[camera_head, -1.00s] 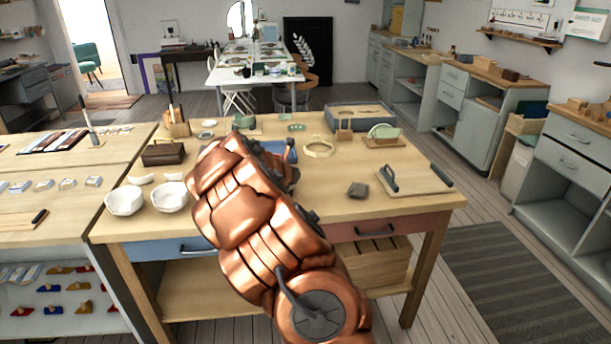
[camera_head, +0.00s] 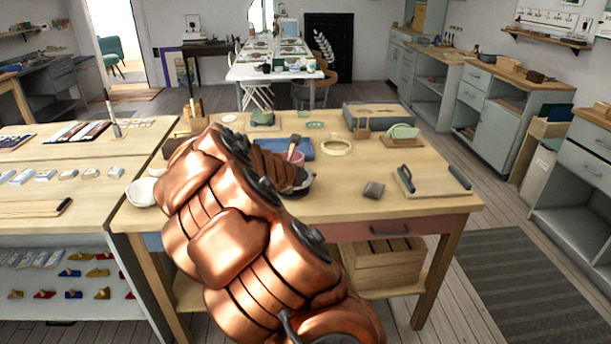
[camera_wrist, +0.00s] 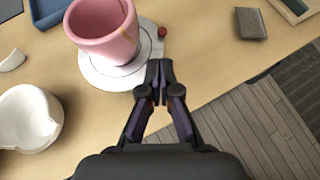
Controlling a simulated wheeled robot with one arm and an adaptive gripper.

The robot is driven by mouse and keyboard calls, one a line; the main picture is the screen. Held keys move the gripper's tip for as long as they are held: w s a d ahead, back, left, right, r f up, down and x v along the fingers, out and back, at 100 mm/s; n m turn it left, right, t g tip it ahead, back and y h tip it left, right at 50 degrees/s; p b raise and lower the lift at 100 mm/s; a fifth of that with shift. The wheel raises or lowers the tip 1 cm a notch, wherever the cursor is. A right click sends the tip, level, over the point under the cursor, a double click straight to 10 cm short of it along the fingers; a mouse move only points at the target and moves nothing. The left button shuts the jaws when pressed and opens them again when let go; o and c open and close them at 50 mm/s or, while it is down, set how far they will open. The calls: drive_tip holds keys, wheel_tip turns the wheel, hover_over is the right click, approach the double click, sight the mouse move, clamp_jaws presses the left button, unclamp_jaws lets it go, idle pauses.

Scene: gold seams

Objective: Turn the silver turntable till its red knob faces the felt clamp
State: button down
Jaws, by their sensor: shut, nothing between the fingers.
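The silver turntable (camera_wrist: 97,77) is a pale round disc on the wooden bench, partly covered by a pink cup (camera_wrist: 104,30) with gold seams. Its small red knob (camera_wrist: 162,32) sits at the rim, to the right of the cup in the wrist view. My gripper (camera_wrist: 160,66) is shut and empty, its tips beside the disc's rim, just below the knob in that picture; I cannot tell whether they touch the disc. I cannot tell for sure which item is the felt clamp.
A dark grey block (camera_wrist: 250,23) lies to the right of the turntable. A white bowl (camera_wrist: 28,118) stands to its left, and a blue tray (camera_wrist: 48,10) lies behind. A pale ring (camera_head: 337,146) and a board with a dark handle (camera_head: 430,182) lie further right. The bench's front edge is close.

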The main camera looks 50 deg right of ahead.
drive_tip(key=shift+v, duration=2.1)
